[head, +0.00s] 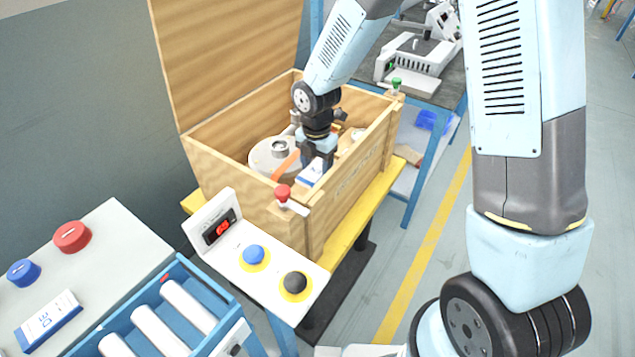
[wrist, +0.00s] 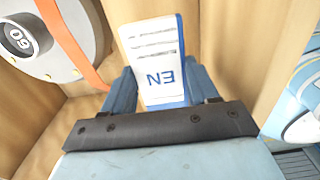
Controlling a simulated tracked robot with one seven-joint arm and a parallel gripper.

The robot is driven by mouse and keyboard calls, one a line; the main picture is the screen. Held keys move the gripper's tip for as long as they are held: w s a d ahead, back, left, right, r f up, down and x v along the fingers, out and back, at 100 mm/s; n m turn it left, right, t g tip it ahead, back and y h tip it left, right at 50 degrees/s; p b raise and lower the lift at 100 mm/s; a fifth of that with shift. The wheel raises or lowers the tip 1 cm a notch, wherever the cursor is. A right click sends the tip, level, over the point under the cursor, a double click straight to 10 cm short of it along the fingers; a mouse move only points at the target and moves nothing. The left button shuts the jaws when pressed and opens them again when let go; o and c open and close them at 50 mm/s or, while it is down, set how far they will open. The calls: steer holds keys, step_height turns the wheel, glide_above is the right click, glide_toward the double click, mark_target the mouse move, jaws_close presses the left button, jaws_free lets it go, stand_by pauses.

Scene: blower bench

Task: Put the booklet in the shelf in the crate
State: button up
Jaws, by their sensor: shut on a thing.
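The white booklet with a blue edge and the letters EN (wrist: 163,75) is between the fingers of my gripper (wrist: 161,92), which is shut on it. In the head view my gripper (head: 319,152) reaches down inside the open wooden crate (head: 352,196), and part of the booklet (head: 311,173) shows below it, near the crate's front right wall. I cannot tell whether the booklet touches the crate floor. The crate walls also show in the wrist view (wrist: 240,45). No shelf is clearly visible.
A round grey part (head: 262,157) with an orange strap (head: 286,166) lies in the crate beside my gripper. The crate's lid (head: 225,60) stands open. A button panel (head: 247,248) stands in front. Another white-and-blue booklet (head: 48,321) lies on the left table.

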steer(key=shift+f, duration=2.85)
steer(key=shift+f, duration=0.1)
steer(key=o, duration=1.1)
